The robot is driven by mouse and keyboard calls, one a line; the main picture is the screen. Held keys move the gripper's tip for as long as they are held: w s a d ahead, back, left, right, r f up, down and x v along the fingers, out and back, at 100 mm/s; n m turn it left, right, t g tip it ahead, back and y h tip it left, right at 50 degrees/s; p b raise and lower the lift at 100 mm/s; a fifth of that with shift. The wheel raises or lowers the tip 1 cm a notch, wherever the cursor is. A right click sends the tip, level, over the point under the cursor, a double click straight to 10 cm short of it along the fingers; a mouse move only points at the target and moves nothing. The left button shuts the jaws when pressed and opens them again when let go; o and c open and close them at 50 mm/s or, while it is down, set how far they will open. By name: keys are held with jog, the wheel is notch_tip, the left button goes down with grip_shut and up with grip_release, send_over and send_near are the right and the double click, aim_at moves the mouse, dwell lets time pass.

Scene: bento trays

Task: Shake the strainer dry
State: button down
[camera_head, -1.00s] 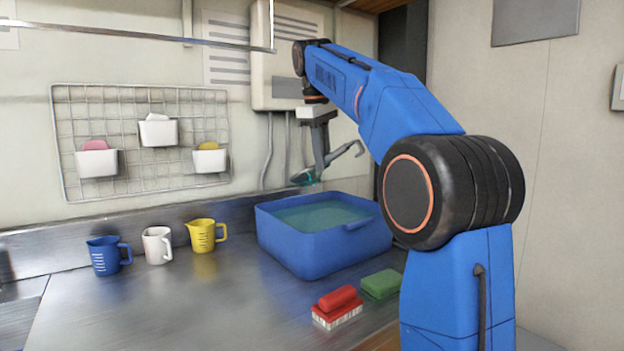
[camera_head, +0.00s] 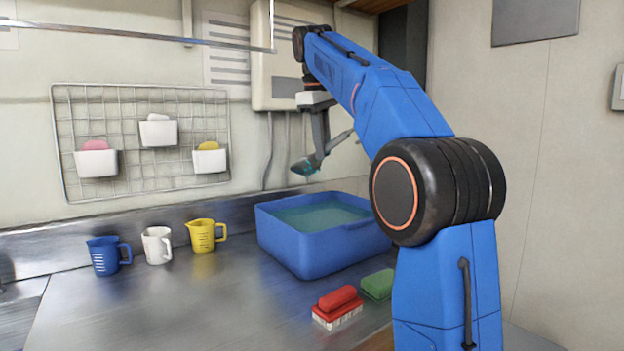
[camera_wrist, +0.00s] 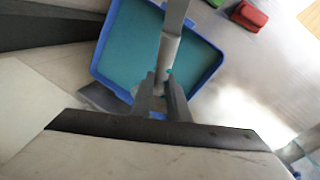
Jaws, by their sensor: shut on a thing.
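My gripper (camera_head: 320,148) is shut on the strainer (camera_head: 303,167), above the blue basin (camera_head: 318,256). The strainer's dark teal-tinted head hangs to the lower left of the fingers and its thin grey handle slants up to the right. The strainer is tilted and clear of the teal water in the basin. In the wrist view the fingers (camera_wrist: 163,88) close on the strainer's grey handle (camera_wrist: 172,32), with the basin (camera_wrist: 216,59) below. The strainer's head is mostly hidden there.
Blue (camera_head: 104,256), white (camera_head: 157,246) and yellow (camera_head: 202,236) jugs stand left of the basin. A red brush (camera_head: 337,305) and a green sponge or brush (camera_head: 379,284) lie in front. A wire rack (camera_head: 140,184) hangs on the wall. The counter's front left is clear.

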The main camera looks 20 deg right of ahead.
jog(key=shift+f, duration=1.55)
jog(key=shift+r, duration=1.7)
jog(key=shift+f, duration=1.7)
